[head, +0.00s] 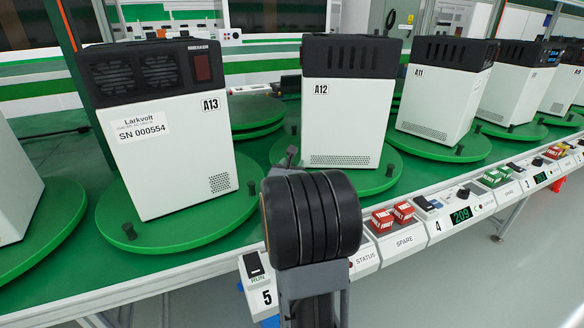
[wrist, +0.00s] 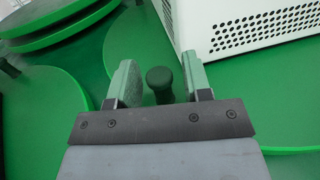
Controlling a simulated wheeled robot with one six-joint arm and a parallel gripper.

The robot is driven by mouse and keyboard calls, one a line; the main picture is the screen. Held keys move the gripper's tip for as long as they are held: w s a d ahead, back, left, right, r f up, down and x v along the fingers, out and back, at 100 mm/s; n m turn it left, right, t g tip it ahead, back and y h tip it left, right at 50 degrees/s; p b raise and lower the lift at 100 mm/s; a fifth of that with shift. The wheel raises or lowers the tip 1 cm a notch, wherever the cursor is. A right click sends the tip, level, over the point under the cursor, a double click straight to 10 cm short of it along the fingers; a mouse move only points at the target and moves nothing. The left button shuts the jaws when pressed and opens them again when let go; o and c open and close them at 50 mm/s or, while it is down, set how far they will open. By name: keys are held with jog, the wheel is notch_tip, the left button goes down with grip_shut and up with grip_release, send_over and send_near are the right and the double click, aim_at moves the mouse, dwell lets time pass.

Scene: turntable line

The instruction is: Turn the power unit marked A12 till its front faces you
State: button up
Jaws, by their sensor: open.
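The power unit marked A12 (head: 342,125) stands upright on a round green turntable (head: 380,181) at the middle of the head view. The side towards me is white, with its label at upper left, a small grille low down and dark slots above; no display shows on it. Its lower corner (wrist: 235,28) is at the upper right of the wrist view. My gripper (wrist: 161,82) is open, with a dark upright peg (wrist: 160,78) of the turntable between its fingers and a gap on each side. In the head view my arm hides most of the gripper.
Unit A13 (head: 165,150) stands on its own turntable to the left, unit A11 (head: 440,95) to the right. Spare turntable discs (head: 250,112) are stacked behind.

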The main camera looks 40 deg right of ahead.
jog(key=shift+c, duration=0.3)
grip_shut()
dwell(0.3)
